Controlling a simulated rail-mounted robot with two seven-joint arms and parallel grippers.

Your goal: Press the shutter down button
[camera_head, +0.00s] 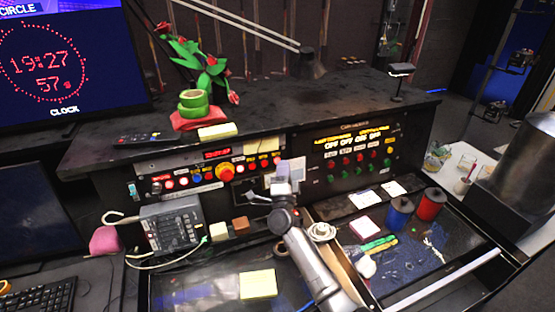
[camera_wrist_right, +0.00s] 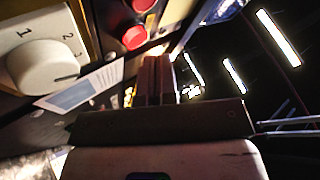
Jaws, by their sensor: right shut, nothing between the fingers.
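The right control panel (camera_head: 348,160) carries rows of green and red buttons under yellow and white labels. The left panel (camera_head: 205,176) has lit red and blue buttons and a big red mushroom button (camera_head: 225,172). I cannot read which button is the shutter down one. My right gripper (camera_head: 283,172) is shut and empty, in front of the console between the two panels. In the right wrist view its fingers (camera_wrist_right: 153,78) are together, with a red button (camera_wrist_right: 135,38) beyond them and a white knob (camera_wrist_right: 45,66) to the left. Contact cannot be told. My left gripper is not in view.
A grey device (camera_head: 172,228) with cables stands at left. Blue (camera_head: 398,214) and red (camera_head: 431,204) spools stand at right. A yellow note pad (camera_head: 258,284) lies in front.

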